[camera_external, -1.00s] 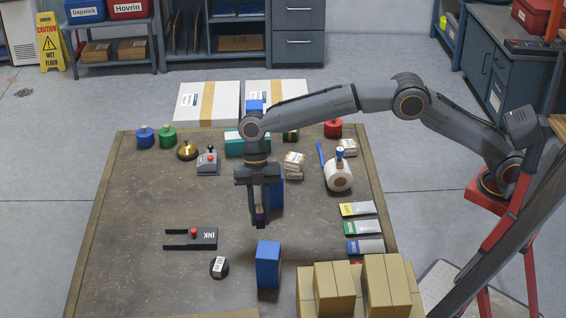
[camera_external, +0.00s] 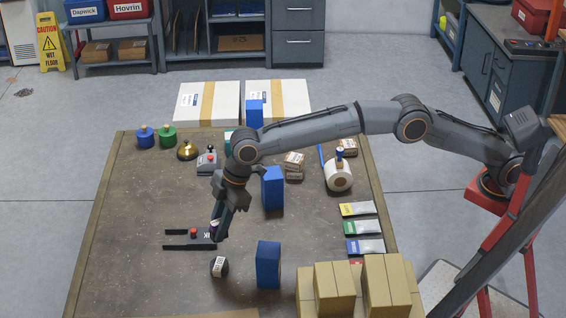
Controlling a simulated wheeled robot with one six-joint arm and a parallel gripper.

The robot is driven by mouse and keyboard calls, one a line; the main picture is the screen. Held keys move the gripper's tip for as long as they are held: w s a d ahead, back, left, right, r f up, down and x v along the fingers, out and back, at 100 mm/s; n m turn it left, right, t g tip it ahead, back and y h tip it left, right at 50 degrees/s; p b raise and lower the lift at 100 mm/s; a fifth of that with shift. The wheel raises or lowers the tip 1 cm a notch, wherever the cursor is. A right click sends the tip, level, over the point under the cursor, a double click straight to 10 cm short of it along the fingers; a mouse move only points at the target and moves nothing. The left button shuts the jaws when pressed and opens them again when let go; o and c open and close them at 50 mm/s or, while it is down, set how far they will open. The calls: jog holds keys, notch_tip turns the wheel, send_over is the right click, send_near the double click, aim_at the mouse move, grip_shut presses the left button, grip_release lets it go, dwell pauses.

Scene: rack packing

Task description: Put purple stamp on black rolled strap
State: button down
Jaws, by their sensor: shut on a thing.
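My gripper (camera_external: 217,230) is tilted, its fingertips low and pointing down over the right end of the black ink tool. It is shut on the purple stamp (camera_external: 214,226), which is small and mostly hidden between the fingers. The black rolled strap (camera_external: 226,265), a round dark roll with a white label, lies on the table just below the gripper in the picture. A gap shows between the fingertips and the roll.
The black forked ink tool (camera_external: 178,246) with a red knob (camera_external: 194,232) lies partly behind the gripper. Blue boxes stand on the table, one (camera_external: 268,265) right of the roll. Cartons (camera_external: 335,290) fill the front right. The table (camera_external: 130,270) is clear at left.

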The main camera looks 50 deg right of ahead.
jog(key=shift+a+r+m, duration=0.2)
jog(key=shift+a+m, duration=0.3)
jog(key=shift+a, duration=0.15)
jog(key=shift+a+f+t, duration=0.1)
jog(key=shift+f+t, duration=0.15)
jog(key=shift+t, duration=0.05)
jog(key=p, duration=0.1)
send_near(213, 266)
jog(key=shift+x, duration=2.7)
jog(key=shift+f, duration=0.1)
jog(key=c, duration=1.6)
grip_release()
